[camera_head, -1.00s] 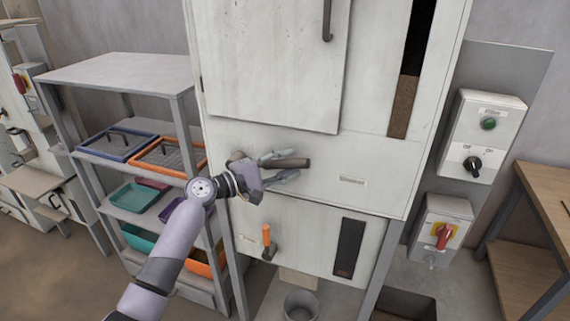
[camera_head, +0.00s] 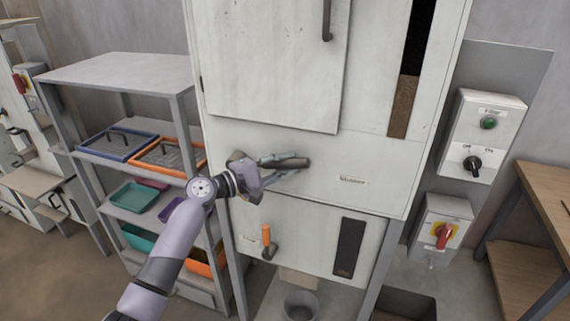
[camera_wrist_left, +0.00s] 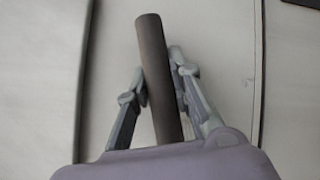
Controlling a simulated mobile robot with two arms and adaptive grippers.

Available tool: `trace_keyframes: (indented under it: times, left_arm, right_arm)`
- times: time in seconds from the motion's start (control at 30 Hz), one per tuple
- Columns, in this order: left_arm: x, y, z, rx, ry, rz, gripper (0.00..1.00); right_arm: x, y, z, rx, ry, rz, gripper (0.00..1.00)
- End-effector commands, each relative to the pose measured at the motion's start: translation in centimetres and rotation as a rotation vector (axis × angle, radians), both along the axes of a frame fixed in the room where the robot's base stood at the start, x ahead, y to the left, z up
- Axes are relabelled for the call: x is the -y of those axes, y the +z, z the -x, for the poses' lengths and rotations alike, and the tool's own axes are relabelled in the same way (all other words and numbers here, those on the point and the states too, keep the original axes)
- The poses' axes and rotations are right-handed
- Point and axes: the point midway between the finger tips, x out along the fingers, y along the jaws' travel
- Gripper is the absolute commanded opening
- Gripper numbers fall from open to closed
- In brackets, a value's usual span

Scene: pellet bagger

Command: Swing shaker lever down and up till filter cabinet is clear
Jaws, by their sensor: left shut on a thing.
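The filter cabinet (camera_head: 385,170) is a tall pale grey box in the middle of the head view. The shaker lever (camera_head: 296,162) is a dark rod on its front, below the upper door, and points roughly level to the right. My left gripper (camera_head: 277,163) is shut on the lever. In the left wrist view the lever (camera_wrist_left: 155,70) stands between the two fingers (camera_wrist_left: 157,95), with its free end beyond the fingertips. The base of the lever is hidden by my gripper. My right gripper is not in view.
An orange-handled lever (camera_head: 267,236) and a dark window (camera_head: 349,247) are on the lower panel. A bucket (camera_head: 300,306) stands underneath. A shelf rack (camera_head: 118,72) with colored trays is close on the left. Switch boxes (camera_head: 484,137) hang at right.

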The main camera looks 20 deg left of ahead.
Motion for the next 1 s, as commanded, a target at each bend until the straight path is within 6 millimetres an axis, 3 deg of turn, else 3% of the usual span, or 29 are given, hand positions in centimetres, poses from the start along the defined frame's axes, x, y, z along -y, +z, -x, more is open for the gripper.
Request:
trace_keyframes:
  times: [0.37, 1.0]
  left_arm:
    - [0.4, -1.7, 0.0, 0.001, -0.001, -0.107, 0.0]
    - [-0.2, -8.7, 0.0, 0.016, 0.0, -0.556, 0.0]
  right_arm:
    - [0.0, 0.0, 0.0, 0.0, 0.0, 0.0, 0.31]
    - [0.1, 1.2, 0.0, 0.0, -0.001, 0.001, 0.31]
